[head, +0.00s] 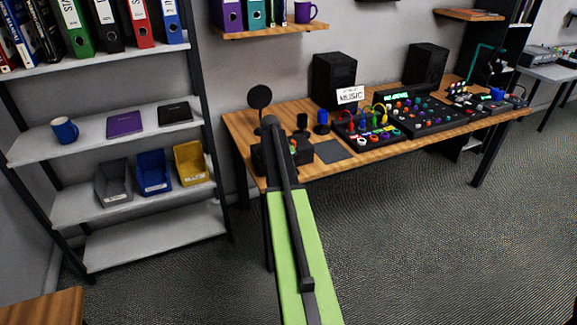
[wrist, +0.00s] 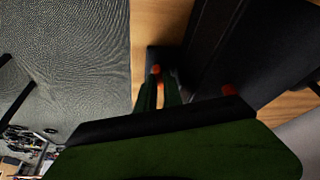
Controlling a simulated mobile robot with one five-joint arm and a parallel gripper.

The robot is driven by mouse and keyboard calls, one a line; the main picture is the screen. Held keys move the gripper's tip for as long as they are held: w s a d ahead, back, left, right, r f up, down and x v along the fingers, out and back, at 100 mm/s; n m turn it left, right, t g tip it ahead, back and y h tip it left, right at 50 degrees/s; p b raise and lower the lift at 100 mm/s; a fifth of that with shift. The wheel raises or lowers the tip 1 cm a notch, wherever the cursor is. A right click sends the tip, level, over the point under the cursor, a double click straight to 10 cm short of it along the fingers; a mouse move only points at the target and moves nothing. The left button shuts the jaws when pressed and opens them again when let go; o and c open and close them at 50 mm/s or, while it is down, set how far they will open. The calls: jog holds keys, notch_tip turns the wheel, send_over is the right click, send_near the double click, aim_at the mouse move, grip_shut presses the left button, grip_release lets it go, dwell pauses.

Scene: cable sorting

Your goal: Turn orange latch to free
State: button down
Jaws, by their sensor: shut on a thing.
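The orange latch (wrist: 157,70) shows in the wrist view as a small orange piece on a dark mount over the wooden desk. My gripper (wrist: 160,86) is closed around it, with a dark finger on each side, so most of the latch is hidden. I cannot tell which way the latch is turned. In the head view my arm reaches to the left end of the desk, and it hides the latch and the fingertips there.
The desk (head: 240,122) holds black speakers (head: 334,80) and mixers (head: 405,115). A shelf unit (head: 110,190) stands at left. Carpet is clear at right.

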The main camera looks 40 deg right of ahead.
jog(key=shift+w+a+m+g, duration=0.1)
jog(key=shift+w+m+g, duration=0.25)
jog(key=shift+m, duration=0.6)
jog(key=shift+w+a+m+g, duration=0.1)
jog(key=shift+w+m+g, duration=0.2)
jog(key=shift+m, duration=0.65)
jog(key=shift+s+m, duration=0.1)
jog(key=shift+m, duration=0.2)
jog(key=c, duration=1.6)
grip_release()
jog(key=shift+o, duration=0.6)
jog(key=shift+s, duration=0.1)
jog(key=shift+r, duration=0.15)
